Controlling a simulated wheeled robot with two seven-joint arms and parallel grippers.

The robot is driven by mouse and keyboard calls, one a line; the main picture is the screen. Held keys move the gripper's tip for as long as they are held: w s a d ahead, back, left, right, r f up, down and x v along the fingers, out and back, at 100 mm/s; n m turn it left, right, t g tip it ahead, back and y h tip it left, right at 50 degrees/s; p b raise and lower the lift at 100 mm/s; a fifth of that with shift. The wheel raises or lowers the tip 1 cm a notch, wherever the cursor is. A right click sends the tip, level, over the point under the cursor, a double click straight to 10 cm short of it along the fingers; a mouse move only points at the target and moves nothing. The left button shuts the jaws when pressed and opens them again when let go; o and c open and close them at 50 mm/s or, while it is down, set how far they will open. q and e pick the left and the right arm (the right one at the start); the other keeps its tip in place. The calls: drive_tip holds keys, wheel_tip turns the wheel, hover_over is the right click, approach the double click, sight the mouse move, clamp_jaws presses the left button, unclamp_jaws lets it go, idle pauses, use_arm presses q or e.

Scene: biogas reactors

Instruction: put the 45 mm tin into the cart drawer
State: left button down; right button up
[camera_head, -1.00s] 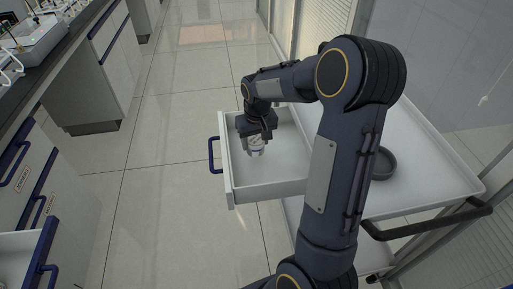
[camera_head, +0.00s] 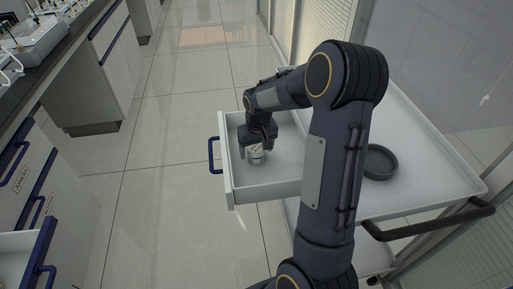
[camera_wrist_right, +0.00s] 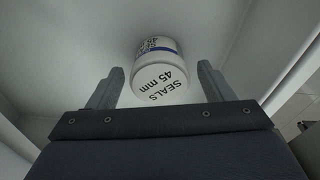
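The 45 mm tin (camera_head: 256,157), white with a blue band, is inside the pulled-out cart drawer (camera_head: 262,192) and appears to stand on its floor. In the right wrist view the tin (camera_wrist_right: 160,72) shows its lid, lettered "SEALS 45 mm". My right gripper (camera_head: 256,150) reaches down into the drawer at the tin. In the wrist view its fingers (camera_wrist_right: 160,85) are spread wide, with a gap on each side of the tin, which lies just beyond the tips. My left gripper is not in view.
The cart top (camera_head: 425,185) carries a dark round dish (camera_head: 380,162) and is otherwise largely bare. My right arm hides part of the cart and drawer. A lab bench with blue-handled drawers (camera_head: 40,165) is on the left, with clear floor (camera_head: 165,150) between.

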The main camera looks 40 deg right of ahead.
sight(258, 151)
drive_tip(key=shift+r, duration=0.15)
drive_tip(key=shift+r, duration=0.3)
wheel_tip(258, 151, up, 11)
drive_tip(key=s+p, duration=0.1)
drive_tip(key=p, duration=0.1)
drive_tip(key=shift+s+a+r, duration=0.2)
drive_tip(key=shift+a, duration=0.05)
